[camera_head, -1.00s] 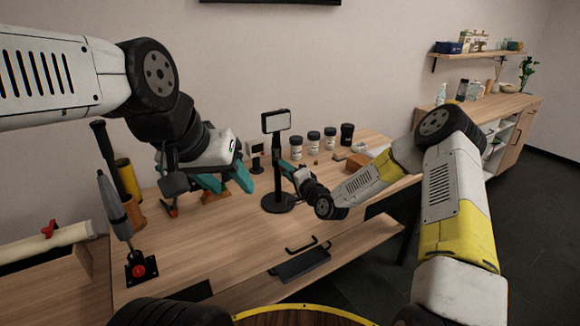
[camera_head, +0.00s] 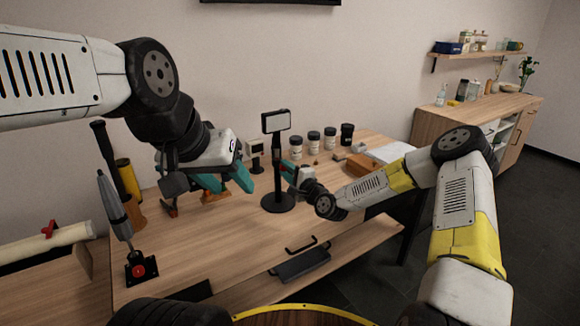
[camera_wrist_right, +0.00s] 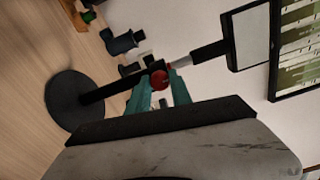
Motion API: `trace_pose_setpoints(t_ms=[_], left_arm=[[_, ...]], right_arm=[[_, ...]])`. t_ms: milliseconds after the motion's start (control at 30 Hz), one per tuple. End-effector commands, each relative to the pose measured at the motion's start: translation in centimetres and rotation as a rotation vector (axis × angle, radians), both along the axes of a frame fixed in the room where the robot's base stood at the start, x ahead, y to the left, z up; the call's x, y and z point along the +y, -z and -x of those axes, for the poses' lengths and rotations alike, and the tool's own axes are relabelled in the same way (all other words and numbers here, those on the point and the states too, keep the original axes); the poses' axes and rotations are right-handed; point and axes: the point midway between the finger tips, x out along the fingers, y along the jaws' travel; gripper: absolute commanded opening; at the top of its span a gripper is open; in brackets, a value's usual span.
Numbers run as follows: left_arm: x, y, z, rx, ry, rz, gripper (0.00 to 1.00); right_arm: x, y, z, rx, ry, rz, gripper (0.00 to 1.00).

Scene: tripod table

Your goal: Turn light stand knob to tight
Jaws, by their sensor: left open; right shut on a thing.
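The light stand (camera_head: 277,150) stands upright on the table, with a round black base and a rectangular light panel (camera_head: 276,122) on top. In the right wrist view its pole (camera_wrist_right: 100,92) lies sideways, and its red knob (camera_wrist_right: 159,79) is between my right gripper's teal fingers. My right gripper (camera_head: 286,167) is shut on the knob at the pole; it also shows in the wrist view (camera_wrist_right: 160,85). The head view hides most of the knob. My left gripper (camera_head: 230,186) is open and empty, left of the stand and above the table.
Several jars (camera_head: 313,140) stand behind the stand to the right. The middle tabletop is clear.

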Motion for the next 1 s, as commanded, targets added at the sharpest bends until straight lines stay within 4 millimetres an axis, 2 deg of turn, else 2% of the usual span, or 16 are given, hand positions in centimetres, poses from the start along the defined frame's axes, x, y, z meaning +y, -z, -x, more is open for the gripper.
trace_pose_setpoints(t_ms=[233,267,367,733,1000], left_arm=[[0.0,0.0,0.0,0.000,0.000,0.000,0.48],[0.0,0.0,0.0,0.000,0.000,0.000,0.48],[0.0,0.0,0.0,0.000,0.000,0.000,0.48],[0.0,0.0,0.0,0.000,0.000,0.000,0.48],[0.0,0.0,0.0,0.000,0.000,0.000,0.48]], right_arm=[[-0.1,0.1,0.0,0.001,0.001,0.001,0.00],[-0.1,0.1,0.0,0.001,0.001,0.001,0.30],[0.0,0.1,0.0,0.001,0.001,0.001,0.48],[-0.3,0.0,0.3,0.000,0.001,0.001,0.48],[-2.9,0.1,3.8,0.002,0.002,0.001,0.48]])
